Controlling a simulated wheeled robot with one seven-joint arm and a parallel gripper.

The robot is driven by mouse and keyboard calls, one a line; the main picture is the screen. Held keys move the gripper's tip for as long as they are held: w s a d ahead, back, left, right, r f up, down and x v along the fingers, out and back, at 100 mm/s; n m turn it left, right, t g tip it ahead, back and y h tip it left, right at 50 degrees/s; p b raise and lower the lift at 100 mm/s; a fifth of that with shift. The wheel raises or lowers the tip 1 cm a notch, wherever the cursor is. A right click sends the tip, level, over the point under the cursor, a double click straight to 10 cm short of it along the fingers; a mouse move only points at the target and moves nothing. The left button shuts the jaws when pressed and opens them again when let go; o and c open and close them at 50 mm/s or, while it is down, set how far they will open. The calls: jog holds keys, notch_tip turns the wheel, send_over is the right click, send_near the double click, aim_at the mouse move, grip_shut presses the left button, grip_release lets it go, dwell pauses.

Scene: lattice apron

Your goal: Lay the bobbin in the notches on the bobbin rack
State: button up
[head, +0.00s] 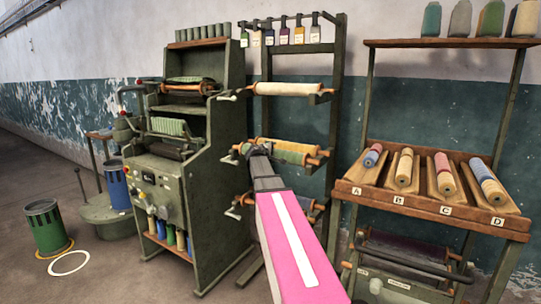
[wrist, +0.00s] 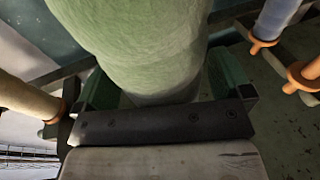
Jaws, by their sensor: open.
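The bobbin rack (head: 338,100) is a dark green upright frame behind my arm. A green bobbin (head: 292,157) with orange ends lies across its middle level, beside a tan-yellow bobbin (head: 290,145). My gripper (head: 256,151) is at the left part of this middle level. In the wrist view, my gripper (wrist: 163,88) is open, with its dark green fingers on either side of a large pale green bobbin (wrist: 130,40). Whether the fingers touch it is unclear. The notches under the green bobbin are hidden, so I cannot tell how it is seated.
A cream bobbin (head: 290,89) lies on the rack's upper level. In the wrist view, a tan bobbin (wrist: 25,98) is at left and a blue-grey bobbin (wrist: 277,18) at right. A green machine (head: 170,190) stands left; a lettered wooden tray (head: 430,205) with bobbins stands right.

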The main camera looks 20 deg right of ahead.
jog(key=shift+s, duration=0.1)
jog(key=v, duration=1)
jog(key=shift+s+a, duration=0.15)
jog(key=shift+a, duration=0.1)
jog(key=shift+r, duration=0.1)
